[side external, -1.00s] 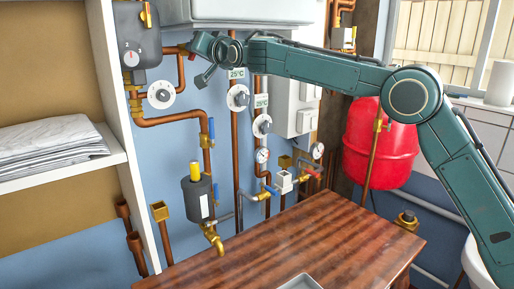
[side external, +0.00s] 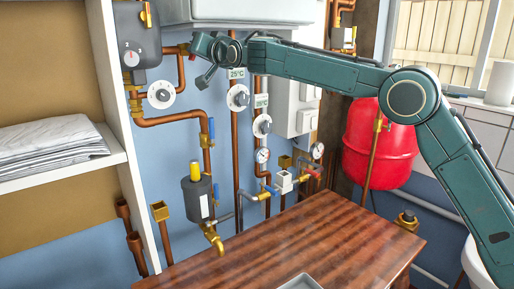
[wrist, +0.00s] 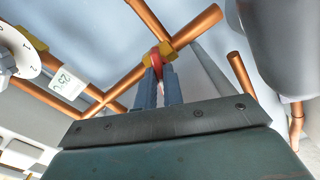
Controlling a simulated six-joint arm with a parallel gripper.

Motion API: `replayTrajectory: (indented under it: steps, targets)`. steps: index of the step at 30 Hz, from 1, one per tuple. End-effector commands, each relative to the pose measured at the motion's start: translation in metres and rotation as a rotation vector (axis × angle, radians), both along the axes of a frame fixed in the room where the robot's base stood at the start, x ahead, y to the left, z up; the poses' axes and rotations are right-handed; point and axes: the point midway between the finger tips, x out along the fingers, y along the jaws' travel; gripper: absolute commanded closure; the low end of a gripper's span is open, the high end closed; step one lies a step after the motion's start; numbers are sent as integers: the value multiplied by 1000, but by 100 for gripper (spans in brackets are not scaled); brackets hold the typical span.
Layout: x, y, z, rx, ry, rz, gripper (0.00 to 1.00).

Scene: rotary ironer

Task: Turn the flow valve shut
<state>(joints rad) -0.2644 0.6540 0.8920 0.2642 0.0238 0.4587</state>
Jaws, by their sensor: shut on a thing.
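A valve with a red handle (wrist: 155,57) sits on a brass fitting (wrist: 159,53) in a copper pipe, at the upper middle of the wrist view. I take it as the flow valve. My gripper (wrist: 160,75) is shut on the red handle, one grey finger on each side. In the side external view, my gripper (side external: 188,49) is at the pipe just right of the dark grey unit. Its fingers and the handle are mostly hidden or too small there to make out the handle's angle.
A white dial (side external: 161,95) is just below my gripper, with more dials (side external: 238,97) to the right. A white box (side external: 240,12) hangs close above my wrist. Copper pipes crowd the wall. The wooden table (side external: 300,240) is largely clear, with a tray (side external: 300,282) at its front.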

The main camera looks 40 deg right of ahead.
Motion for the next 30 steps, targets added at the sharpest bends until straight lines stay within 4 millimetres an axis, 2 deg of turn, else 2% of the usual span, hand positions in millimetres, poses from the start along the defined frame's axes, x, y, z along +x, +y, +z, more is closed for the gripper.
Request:
replayTrajectory:
  steps: [18,30]
  targets:
    - [0,0,0,-379,0,-1,100]
    - [0,0,0,-482,-1,0,100]
